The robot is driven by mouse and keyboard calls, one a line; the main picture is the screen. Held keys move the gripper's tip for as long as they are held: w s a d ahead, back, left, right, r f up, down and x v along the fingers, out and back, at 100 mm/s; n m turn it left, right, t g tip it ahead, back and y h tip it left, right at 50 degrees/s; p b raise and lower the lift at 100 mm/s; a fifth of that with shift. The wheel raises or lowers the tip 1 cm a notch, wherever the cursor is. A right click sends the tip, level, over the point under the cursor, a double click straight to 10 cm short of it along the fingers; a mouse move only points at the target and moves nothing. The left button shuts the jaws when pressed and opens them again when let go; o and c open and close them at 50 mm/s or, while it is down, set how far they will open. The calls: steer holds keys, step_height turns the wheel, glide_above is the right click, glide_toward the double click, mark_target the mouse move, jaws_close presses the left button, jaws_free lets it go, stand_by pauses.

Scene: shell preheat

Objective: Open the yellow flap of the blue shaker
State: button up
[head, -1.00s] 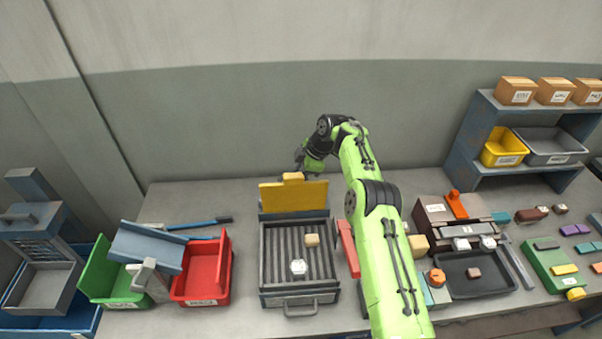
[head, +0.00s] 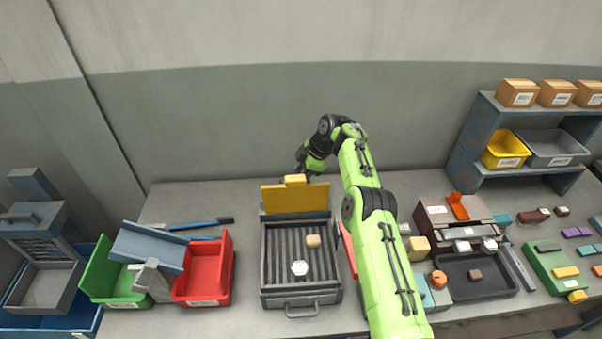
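The shaker is a blue-grey ridged tray (head: 264,262) with a front handle, in the middle of the bench. Its yellow flap (head: 295,201) stands roughly upright at the tray's back edge, leaving the ridged bed uncovered. A lighter yellow block or tab (head: 295,180) shows at the flap's top edge. My gripper (head: 302,172) is at the end of my green arm, just behind and above that edge. Its fingers are small, dark and partly hidden, so I cannot tell whether they touch the flap or are open.
A white hexagonal piece (head: 299,268) and a tan block (head: 313,241) lie on the ridges. Green (head: 109,281) and red (head: 207,270) bins stand to the left, with a blue-handled tool (head: 200,223) behind. My arm covers the bench right of the tray. A dark tray (head: 497,283) lies further right.

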steer(key=shift+s+d+f, duration=0.15)
steer(key=shift+d+f, duration=0.2)
steer(key=shift+f, duration=0.1)
steer(key=v, duration=1.6)
steer(key=shift+a+r, duration=0.25)
